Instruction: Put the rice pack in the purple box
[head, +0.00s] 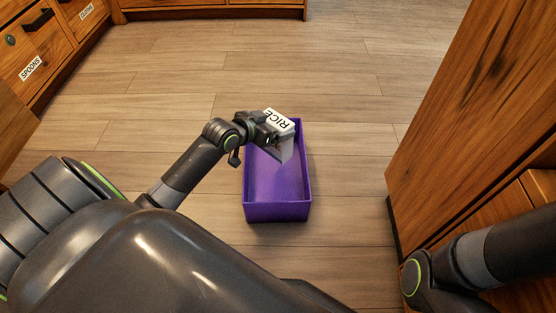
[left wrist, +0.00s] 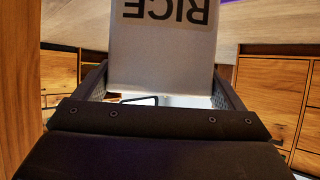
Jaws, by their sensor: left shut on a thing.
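The rice pack (head: 281,120) is a white pack with black RICE lettering. My left gripper (head: 268,134) is shut on it and holds it over the far part of the purple box (head: 277,210). In the left wrist view, the rice pack (left wrist: 165,50) sits between the two fingers of my left gripper (left wrist: 160,90). The purple box is open at the top and stands on the floor. The part of its floor that shows is bare; its far left corner is hidden by the pack and gripper. My right gripper is out of view; only part of that arm shows at lower right.
A wooden cabinet (head: 460,110) stands close on the right. Drawers labelled SPOONS (head: 32,68) are at the upper left, and more cabinets line the back. The plank floor (head: 180,85) around the box is clear.

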